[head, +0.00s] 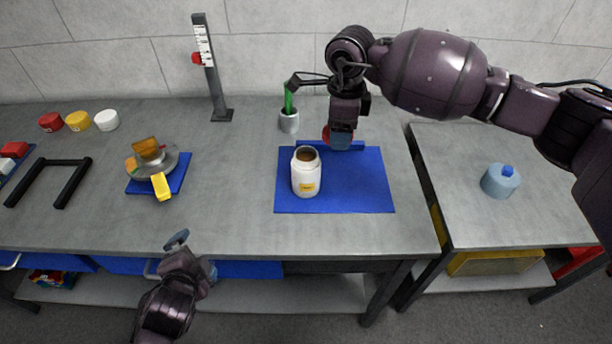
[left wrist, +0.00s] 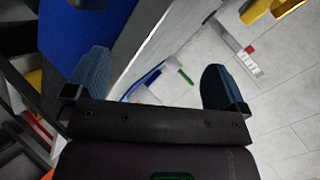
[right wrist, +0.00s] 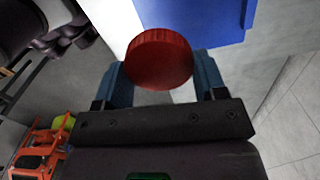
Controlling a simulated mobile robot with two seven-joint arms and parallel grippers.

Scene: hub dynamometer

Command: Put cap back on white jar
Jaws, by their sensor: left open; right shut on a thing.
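The white jar (head: 306,174) stands upright and uncapped on the blue mat (head: 350,195), its brown contents showing at the mouth. My right gripper (head: 341,138) is above the back of the mat, behind and to the right of the jar. It is shut on a red cap (right wrist: 160,59), which shows between the fingers in the right wrist view. In the head view only a bit of the cap's red edge (head: 326,134) shows beside the fingers. My left gripper (head: 187,253) is open and empty, in front of the table's front edge.
A grey cup with a green item (head: 289,121) stands behind the jar. Red, yellow and white lids (head: 78,121) sit at the back left. A scale post (head: 212,75) and a dish with a brown block (head: 151,156) stand left of the mat. A light-blue container (head: 501,182) is on the right table.

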